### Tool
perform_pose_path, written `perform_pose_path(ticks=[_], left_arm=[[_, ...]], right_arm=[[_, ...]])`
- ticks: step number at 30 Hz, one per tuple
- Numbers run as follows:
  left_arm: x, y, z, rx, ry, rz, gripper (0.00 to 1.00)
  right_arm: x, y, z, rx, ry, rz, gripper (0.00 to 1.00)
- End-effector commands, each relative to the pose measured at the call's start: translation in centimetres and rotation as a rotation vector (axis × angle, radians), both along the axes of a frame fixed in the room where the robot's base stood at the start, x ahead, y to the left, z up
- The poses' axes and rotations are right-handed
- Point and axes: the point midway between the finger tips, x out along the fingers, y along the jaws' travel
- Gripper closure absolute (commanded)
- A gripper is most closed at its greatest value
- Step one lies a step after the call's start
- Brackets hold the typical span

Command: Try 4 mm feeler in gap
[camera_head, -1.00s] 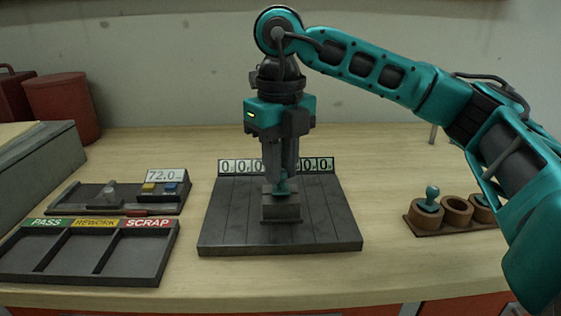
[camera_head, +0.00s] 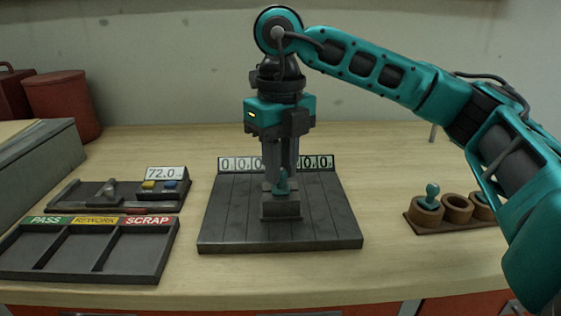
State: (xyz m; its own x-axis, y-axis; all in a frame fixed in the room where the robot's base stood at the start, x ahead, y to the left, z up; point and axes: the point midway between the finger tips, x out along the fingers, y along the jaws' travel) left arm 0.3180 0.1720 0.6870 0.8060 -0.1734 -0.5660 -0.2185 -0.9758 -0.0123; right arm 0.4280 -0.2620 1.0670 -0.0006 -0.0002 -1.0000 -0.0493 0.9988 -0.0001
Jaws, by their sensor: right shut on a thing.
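My right gripper (camera_head: 281,172) points straight down over the dark grooved plate (camera_head: 335,225) in the middle of the bench. It is shut on a teal-knobbed feeler (camera_head: 282,183). The feeler is at the top of a small grey block (camera_head: 281,208) on the plate; its lower end is hidden, so I cannot tell how deep it sits in the gap. Another teal-knobbed feeler (camera_head: 432,190) stands in the left cup of the brown holder (camera_head: 440,224) at the right. The middle cup (camera_head: 457,208) looks empty. My left gripper is not in view.
A sorting tray (camera_head: 84,276) marked PASS, REWORK and SCRAP lies empty at the left. Behind it is a gauge device (camera_head: 130,201) reading 72.0. A digit display (camera_head: 318,162) stands behind the plate, partly hidden by my gripper. Bench between plate and holder is clear.

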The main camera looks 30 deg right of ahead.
Motion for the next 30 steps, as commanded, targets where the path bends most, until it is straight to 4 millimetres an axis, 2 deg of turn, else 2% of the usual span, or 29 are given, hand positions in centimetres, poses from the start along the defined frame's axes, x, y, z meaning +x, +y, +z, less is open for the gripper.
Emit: perform_pose_path(ticks=[30], left_arm=[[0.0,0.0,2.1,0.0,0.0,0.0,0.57]], right_arm=[[0.0,0.0,2.6,0.0,0.0,0.0,1.0]])
